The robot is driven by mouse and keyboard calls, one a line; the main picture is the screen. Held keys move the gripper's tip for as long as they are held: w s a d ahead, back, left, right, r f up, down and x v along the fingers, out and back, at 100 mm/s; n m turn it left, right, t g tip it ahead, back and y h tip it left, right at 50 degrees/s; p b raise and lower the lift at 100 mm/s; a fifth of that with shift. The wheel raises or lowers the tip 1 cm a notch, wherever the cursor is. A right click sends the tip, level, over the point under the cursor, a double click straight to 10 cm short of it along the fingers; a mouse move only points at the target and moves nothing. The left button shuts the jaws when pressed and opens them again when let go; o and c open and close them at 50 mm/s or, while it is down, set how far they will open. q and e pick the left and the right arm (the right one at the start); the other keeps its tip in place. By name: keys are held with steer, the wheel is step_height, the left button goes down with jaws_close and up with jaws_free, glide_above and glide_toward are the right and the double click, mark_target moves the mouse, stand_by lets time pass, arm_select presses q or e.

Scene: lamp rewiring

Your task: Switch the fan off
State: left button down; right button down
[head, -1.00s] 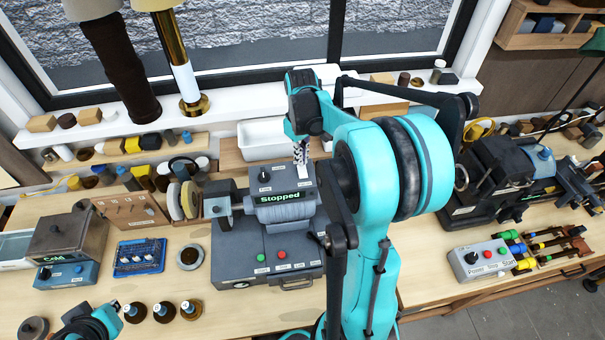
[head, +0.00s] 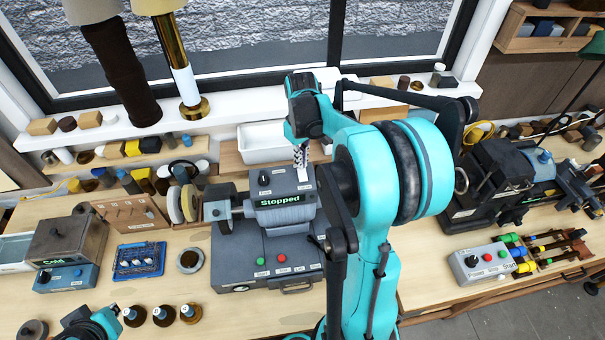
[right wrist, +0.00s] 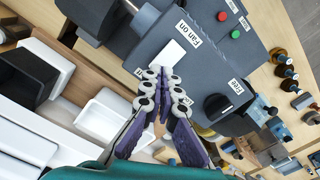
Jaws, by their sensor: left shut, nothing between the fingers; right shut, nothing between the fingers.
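The grey bench machine (head: 268,240) has a display (head: 280,198) reading "Stopped". On its top, a white rectangular rocker (right wrist: 169,54) sits beside a "Fan on" label (right wrist: 187,33). Another label at the rocker's other end is mostly hidden by my fingers. My right gripper (right wrist: 162,74) is shut and empty, its fingertips right at the rocker's near end. I cannot tell whether they touch it. In the head view the right gripper (head: 300,156) points down over the machine's top. My left gripper (head: 92,324) is at the bottom left, only partly in view, away from the machine.
A black dial (right wrist: 216,105) labelled "Free" is beside my right fingers. Green (head: 260,261) and red (head: 281,258) buttons are on the machine's front. White trays (right wrist: 100,116) lie behind. Grinding wheels (head: 182,202) stand left, and several bottles (head: 163,315) stand in front.

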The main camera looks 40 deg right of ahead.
steer(key=shift+f+b, duration=0.85)
steer(key=shift+f, duration=0.2)
stand_by(0.7)
steer(key=shift+r+p, duration=2.4)
steer(key=shift+r, duration=1.2)
steer(key=s+a+r+t, duration=0.1)
steer(key=s+a+t, duration=0.35)
steer(key=a, duration=0.55)
steer(key=s+a+r+t, duration=0.1)
steer(key=s+a+t, duration=0.2)
steer(key=s+a, duration=0.55)
steer(key=f+b, duration=1.1)
steer(key=w+a+f+b, duration=0.1)
steer(key=f+b, duration=0.9)
steer(key=b, duration=0.1)
steer(key=w+a+f+b, duration=0.1)
steer(key=f+b, duration=1)
steer(key=shift+w+a+f, duration=0.15)
steer(key=shift+w+f, duration=0.05)
steer(key=shift+f, duration=0.1)
